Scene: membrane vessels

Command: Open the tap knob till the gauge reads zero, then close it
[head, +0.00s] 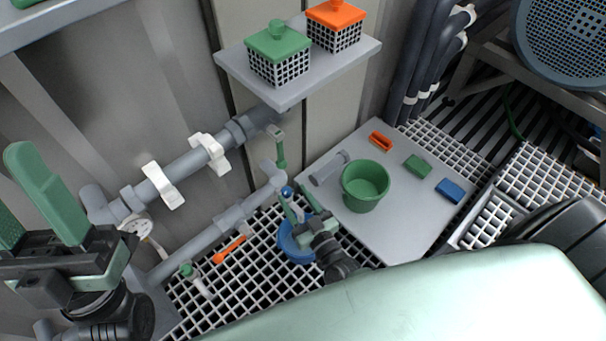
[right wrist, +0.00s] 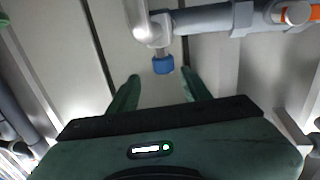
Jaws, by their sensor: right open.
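The blue tap knob (head: 287,191) sits at the end of a grey pipe, above a blue bucket (head: 284,240). In the right wrist view the knob (right wrist: 163,65) hangs under the pipe elbow, ahead of and between my fingertips. My right gripper (head: 298,198) is open beside the knob; its green fingers also show in the right wrist view (right wrist: 157,82). Contact with the knob cannot be told. A round white-faced gauge (head: 136,226) sits on the pipework at left; its reading is too small to tell. My left gripper (head: 14,185) is at the left edge, fingers apart and empty.
A green-handled valve (head: 281,152) and an orange handle (head: 229,249) are near the pipes. A grey board (head: 400,235) holds a green bucket (head: 365,187) and small coloured blocks. A shelf (head: 282,96) above holds two lidded baskets. White grating covers the floor.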

